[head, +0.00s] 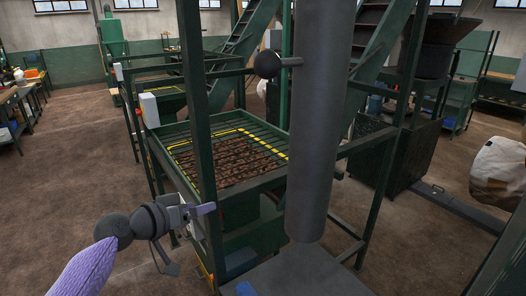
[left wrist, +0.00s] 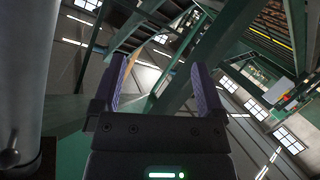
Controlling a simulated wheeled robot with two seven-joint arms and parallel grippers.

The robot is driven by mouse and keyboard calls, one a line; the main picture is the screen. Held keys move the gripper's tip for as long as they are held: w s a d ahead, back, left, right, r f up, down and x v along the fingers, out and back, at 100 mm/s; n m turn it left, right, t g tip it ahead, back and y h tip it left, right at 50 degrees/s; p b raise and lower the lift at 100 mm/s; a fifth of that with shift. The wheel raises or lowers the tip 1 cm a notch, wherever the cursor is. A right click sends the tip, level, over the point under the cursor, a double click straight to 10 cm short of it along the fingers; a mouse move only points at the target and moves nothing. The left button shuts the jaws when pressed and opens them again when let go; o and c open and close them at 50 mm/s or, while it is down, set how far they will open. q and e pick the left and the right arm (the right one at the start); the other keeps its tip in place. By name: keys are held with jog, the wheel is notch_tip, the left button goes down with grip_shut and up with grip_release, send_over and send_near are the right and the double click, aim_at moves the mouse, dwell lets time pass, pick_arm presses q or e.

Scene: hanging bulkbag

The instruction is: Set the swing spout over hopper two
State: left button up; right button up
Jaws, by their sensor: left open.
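The swing spout (head: 320,130) is a thick grey tube hanging upright right of centre in the head view. A dark ball knob (head: 268,64) sticks out from its left side on a short bar. The spout's lower end is in front of a green grated bin (head: 225,160); I cannot tell which hopper is number two. My left gripper (head: 188,234) is open and empty, low and left of the spout, well below the knob and apart from both. In the left wrist view my gripper's fingers (left wrist: 160,88) are spread with nothing between them. My right gripper is not in view.
A green post (head: 200,100) and rails of a frame stand between my left gripper and the bin. A grey flat surface (head: 300,272) lies below the spout. A dark machine (head: 398,150) and a whitish bag (head: 499,170) stand right.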

pick_arm(q)
notch_tip(320, 180, up, 15)
jog(key=s+d+m+h+p, duration=0.1)
jog(key=d+m+h+p, duration=0.1)
jog(key=m+h, duration=0.1)
jog(key=m+g+h+p, duration=0.2)
jog(key=m+g+h, duration=0.2)
jog(key=m+h, duration=0.1)
send_near(254, 66)
jog(key=x, duration=0.2)
jog(key=shift+m, duration=0.3)
jog(key=p+x, duration=0.4)
jog(key=x, duration=0.5)
jog(key=shift+w+d+r, duration=0.1)
jog(key=shift+w+d, duration=0.05)
jog(key=shift+d, duration=0.1)
jog(key=shift+w+d, duration=0.15)
jog(key=shift+d, duration=0.1)
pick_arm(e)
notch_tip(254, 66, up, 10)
pick_arm(q)
jog(key=shift+c, duration=0.2)
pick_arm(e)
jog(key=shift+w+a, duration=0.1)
pick_arm(q)
grip_shut()
